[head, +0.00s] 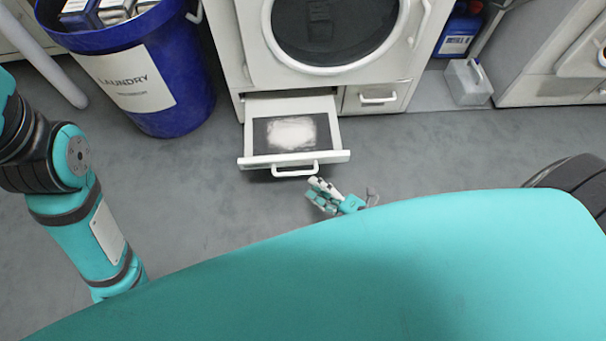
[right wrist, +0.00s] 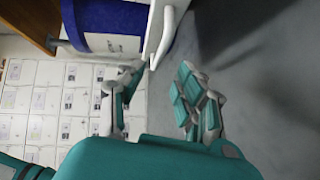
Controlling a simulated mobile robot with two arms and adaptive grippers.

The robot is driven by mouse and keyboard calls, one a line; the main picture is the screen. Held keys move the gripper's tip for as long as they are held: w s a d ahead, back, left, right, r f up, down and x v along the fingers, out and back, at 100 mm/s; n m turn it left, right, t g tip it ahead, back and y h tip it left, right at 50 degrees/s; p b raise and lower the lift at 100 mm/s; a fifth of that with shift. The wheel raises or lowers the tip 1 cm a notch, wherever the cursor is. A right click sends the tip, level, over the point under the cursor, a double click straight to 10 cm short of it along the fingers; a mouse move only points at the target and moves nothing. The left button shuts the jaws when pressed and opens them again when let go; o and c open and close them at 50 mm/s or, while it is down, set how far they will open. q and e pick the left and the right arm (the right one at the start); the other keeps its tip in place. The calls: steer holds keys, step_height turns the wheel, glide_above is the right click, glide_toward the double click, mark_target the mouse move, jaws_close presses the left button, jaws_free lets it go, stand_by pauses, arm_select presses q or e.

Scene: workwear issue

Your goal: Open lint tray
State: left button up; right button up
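The lint tray (head: 258,115) is a white drawer under the round-doored machine, and it stands pulled out. A pale, fluffy patch of lint (head: 291,133) lies on its dark screen. Its white bar handle (head: 295,171) is on the front panel; the handle also shows in the right wrist view (right wrist: 166,32). My right gripper (head: 318,187) is just in front of the handle, to its right. In the right wrist view its fingers (right wrist: 160,74) are spread, with nothing between them. My left arm comes in at the left, but its gripper is hidden.
A blue laundry bin (head: 190,75) stands left of the machine (head: 250,45). A closed small drawer (head: 378,97) is right of the tray. A clear container (head: 468,83) and a blue bottle (head: 457,35) stand further right. The grey floor before the tray is clear.

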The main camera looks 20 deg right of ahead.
steer(key=v, duration=0.5)
steer(key=shift+w, duration=0.1)
stand_by(0.3)
